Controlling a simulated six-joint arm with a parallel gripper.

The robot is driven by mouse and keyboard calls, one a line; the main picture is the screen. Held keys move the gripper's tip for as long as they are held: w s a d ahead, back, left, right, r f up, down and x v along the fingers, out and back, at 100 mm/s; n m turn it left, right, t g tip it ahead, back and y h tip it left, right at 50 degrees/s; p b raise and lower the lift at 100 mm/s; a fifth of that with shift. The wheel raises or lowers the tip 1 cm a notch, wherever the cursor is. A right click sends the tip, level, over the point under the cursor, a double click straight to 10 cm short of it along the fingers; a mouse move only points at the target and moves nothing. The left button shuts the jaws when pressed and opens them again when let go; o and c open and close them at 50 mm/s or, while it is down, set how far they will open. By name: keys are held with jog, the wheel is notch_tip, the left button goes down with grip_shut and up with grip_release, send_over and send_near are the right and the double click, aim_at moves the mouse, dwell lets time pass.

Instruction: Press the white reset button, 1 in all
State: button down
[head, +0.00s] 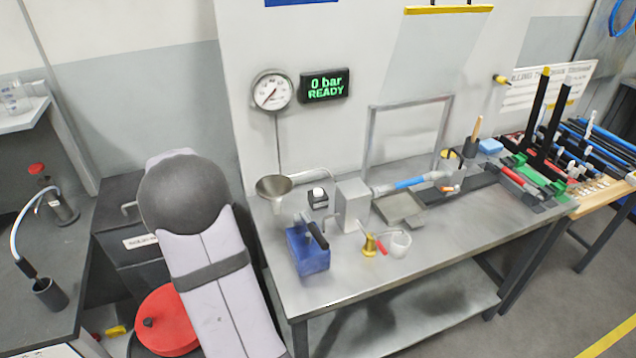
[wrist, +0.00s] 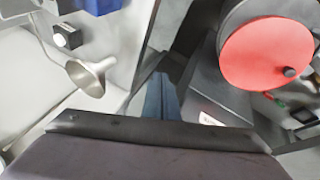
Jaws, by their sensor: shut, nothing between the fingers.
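The white reset button (head: 318,191) sits on a small black box on the steel bench, between the funnel and the grey block. In the wrist view the black box with its white button (wrist: 60,40) is at the upper left. My gripper (wrist: 160,77) shows in the wrist view as narrow dark fingers, shut and empty. It is apart from the button, pointing toward the gap beside the bench. The head view shows part of my arm at the left of the bench, but not my gripper.
A metal funnel (head: 274,187) stands close left of the button, and a blue bin (head: 308,254) is in front. A grey block (head: 352,204) is at its right. A red round lid (head: 168,322) is at lower left.

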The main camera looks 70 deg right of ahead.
jog(key=s+d+r+m+h+p, duration=0.1)
jog(key=s+d+r+p, duration=0.1)
jog(key=d, duration=0.6)
jog(key=s+d+r+m+h+p, duration=0.1)
jog(key=s+d+r+p, duration=0.1)
jog(key=d, duration=0.5)
notch_tip(320, 180, up, 3)
jog(key=m+g+h+p, duration=0.2)
jog(key=p, duration=0.2)
send_over(316, 193)
jog(key=shift+f, duration=0.1)
notch_tip(316, 193, down, 7)
jog(key=b, duration=0.4)
jog(key=shift+f, duration=0.2)
jog(key=shift+f+b, duration=0.75)
jog(key=shift+b, duration=0.45)
jog(key=shift+a+f+b, duration=0.1)
jog(key=shift+f+b, duration=0.75)
jog(key=shift+b, duration=0.6)
dwell(0.4)
jog(key=shift+r, duration=0.1)
jog(key=shift+r+p, duration=0.4)
jog(key=shift+r, duration=0.35)
